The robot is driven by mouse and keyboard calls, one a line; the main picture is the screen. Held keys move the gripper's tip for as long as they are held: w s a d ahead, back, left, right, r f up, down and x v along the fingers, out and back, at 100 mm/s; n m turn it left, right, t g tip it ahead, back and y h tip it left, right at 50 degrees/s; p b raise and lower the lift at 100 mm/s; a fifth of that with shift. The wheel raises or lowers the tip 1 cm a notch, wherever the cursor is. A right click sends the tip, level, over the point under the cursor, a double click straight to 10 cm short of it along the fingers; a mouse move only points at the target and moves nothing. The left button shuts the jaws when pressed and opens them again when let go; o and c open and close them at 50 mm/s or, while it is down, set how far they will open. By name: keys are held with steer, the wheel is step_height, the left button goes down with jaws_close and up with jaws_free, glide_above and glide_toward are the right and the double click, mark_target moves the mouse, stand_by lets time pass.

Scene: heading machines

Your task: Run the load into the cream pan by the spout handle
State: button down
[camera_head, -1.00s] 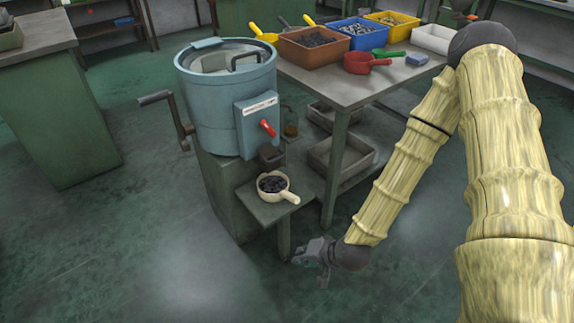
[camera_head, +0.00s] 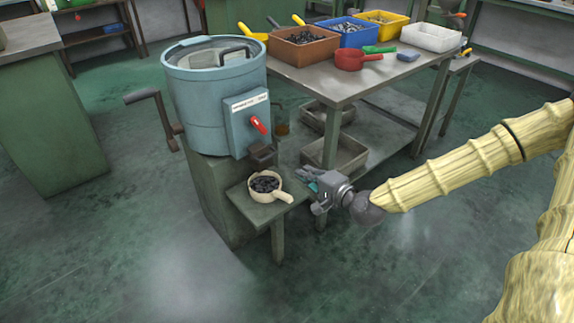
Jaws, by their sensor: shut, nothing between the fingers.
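The blue machine drum (camera_head: 205,105) stands on a green base at the left. A red spout handle (camera_head: 258,125) sits on the box at its front, above a small dark spout (camera_head: 262,153). The cream pan (camera_head: 277,190) rests on a small shelf below the spout and holds dark pieces (camera_head: 265,184). Its handle points to the lower right. My gripper (camera_head: 308,187) is shut and empty, just right of the pan's handle and apart from it in the picture. The exact gap in depth cannot be told.
A table (camera_head: 330,84) behind holds an orange-brown bin (camera_head: 303,49), a blue bin (camera_head: 345,36), a yellow bin (camera_head: 384,24), a white bin (camera_head: 431,38) and a red scoop (camera_head: 352,61). A crank (camera_head: 152,98) sticks out left of the drum. Floor in front is clear.

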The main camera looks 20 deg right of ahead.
steer(key=b+x, duration=0.2)
steer(key=x, duration=1.2)
steer(key=shift+b, duration=0.3)
steer(key=shift+s+f, duration=0.1)
